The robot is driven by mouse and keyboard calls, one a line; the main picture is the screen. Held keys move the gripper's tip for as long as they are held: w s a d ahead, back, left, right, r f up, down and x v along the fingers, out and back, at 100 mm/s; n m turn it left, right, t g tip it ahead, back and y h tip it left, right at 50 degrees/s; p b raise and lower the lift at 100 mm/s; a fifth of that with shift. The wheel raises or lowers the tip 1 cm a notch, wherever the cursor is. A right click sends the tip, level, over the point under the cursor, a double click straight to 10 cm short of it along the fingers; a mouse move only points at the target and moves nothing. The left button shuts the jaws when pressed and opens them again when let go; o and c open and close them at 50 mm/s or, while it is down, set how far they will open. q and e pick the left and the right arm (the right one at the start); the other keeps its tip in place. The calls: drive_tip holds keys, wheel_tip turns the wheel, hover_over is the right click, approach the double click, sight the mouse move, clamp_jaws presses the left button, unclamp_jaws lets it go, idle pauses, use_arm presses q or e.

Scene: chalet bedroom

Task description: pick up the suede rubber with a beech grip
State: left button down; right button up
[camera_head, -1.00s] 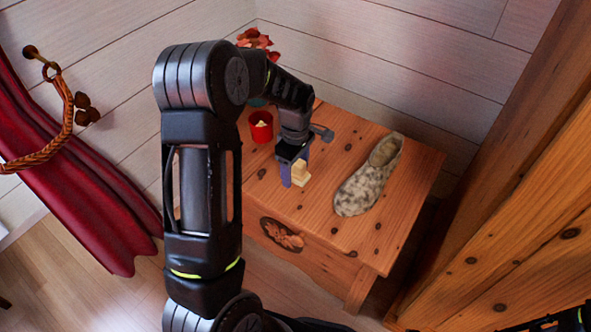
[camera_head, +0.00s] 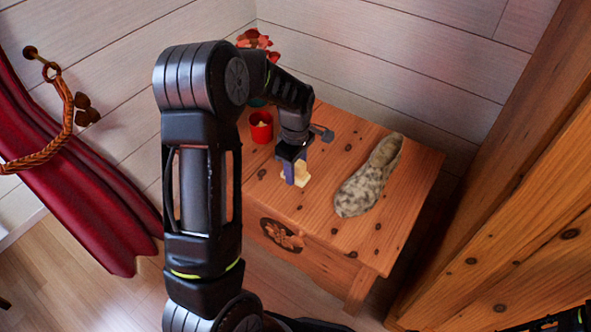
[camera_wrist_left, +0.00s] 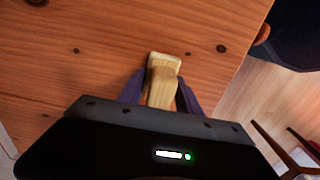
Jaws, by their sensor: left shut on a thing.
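The suede rubber with a beech grip (camera_head: 302,171) is a small pale yellow wooden block on the bench top. It also shows in the left wrist view (camera_wrist_left: 163,78), between my fingers, its flared end pointing away from the wrist. My left gripper (camera_head: 292,176) reaches down to it from above, with purple-blue fingers shut on its sides. The fingers also show in the left wrist view (camera_wrist_left: 160,92). The rubber's suede face is hidden, and I cannot tell whether it still touches the wood. A dark part of my right arm shows at the bottom right corner; its gripper is not visible.
The pine bench (camera_head: 345,235) bears a mottled grey felt shoe (camera_head: 368,178) to the right and a red cup (camera_head: 261,128) behind left. Red flowers (camera_head: 254,39) stand at the back. A wooden cabinet side (camera_head: 510,210) closes off the right. The bench's front right is clear.

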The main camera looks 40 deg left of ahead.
use_arm(q)
wheel_tip(320, 180, up, 10)
drive_tip(key=p, duration=0.3)
idle(0.6)
drive_tip(key=c, duration=1.5)
unclamp_jaws()
drive_tip(key=c, duration=0.5)
drive_tip(key=w+d+r+m, duration=0.2)
drive_tip(key=d+r+m, duration=0.2)
drive_tip(key=d+m, duration=0.1)
drive_tip(key=w+d+r+m, duration=0.2)
drive_tip(key=d+r+m, duration=0.2)
drive_tip(key=d+m, duration=0.2)
drive_tip(key=w+d+r+m, duration=0.2)
drive_tip(key=d+r+m, duration=0.1)
drive_tip(key=d+m, duration=0.3)
drive_tip(key=shift+r+m, duration=0.4)
drive_tip(key=shift+m, duration=0.3)
